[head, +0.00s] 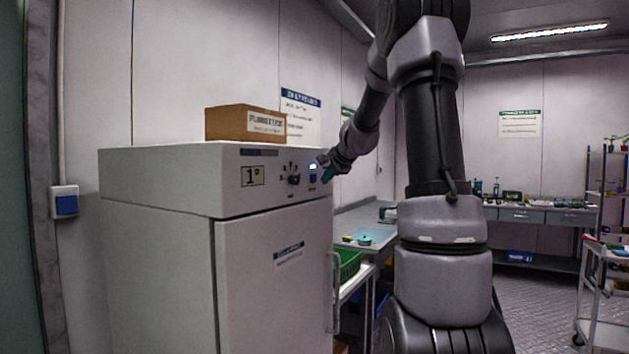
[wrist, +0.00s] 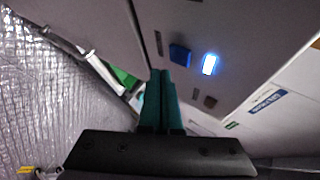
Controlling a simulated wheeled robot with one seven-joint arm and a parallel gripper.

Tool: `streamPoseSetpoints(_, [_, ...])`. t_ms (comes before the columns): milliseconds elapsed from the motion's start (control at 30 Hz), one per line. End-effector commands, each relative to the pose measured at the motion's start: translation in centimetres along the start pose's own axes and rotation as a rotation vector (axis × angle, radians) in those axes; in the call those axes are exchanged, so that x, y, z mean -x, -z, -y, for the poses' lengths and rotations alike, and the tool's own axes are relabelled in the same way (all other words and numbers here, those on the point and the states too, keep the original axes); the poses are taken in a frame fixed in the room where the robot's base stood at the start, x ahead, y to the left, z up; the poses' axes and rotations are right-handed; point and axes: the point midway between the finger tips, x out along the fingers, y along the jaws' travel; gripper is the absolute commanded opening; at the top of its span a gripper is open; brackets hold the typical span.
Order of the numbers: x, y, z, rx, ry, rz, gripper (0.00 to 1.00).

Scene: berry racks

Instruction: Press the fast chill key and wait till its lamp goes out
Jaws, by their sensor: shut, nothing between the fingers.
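The white chill cabinet (head: 160,185) stands at the left with a control panel on its upper front. A lit blue-white lamp (head: 312,166) is at the panel's right end, with a blue key (head: 312,179) just below it. In the wrist view the lamp (wrist: 209,64) glows brightly beside the dark blue key (wrist: 180,54). I cannot read a label on the key. My gripper (head: 326,175) is at the panel's right edge. Its teal fingers (wrist: 160,73) are shut and empty, with the tips close beside the key, seemingly not on it.
A dial (head: 293,180) is left of the key. A cardboard box (head: 240,122) sits on the cabinet. The door handle (head: 335,290) sticks out below the panel. A bench (head: 365,217) and green crate (head: 348,265) stand right of the cabinet; a trolley (head: 607,333) is at far right.

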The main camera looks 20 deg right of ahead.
Motion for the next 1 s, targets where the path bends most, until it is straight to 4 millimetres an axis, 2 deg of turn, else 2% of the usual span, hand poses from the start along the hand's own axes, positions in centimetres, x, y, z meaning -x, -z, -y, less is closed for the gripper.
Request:
streamPoseSetpoints(400, [2.7,1.9,-1.9,0.0,0.001,-0.001,0.0])
streamPoseSetpoints(1000, [2.9,2.0,-2.0,0.0,0.001,0.0,0.0])
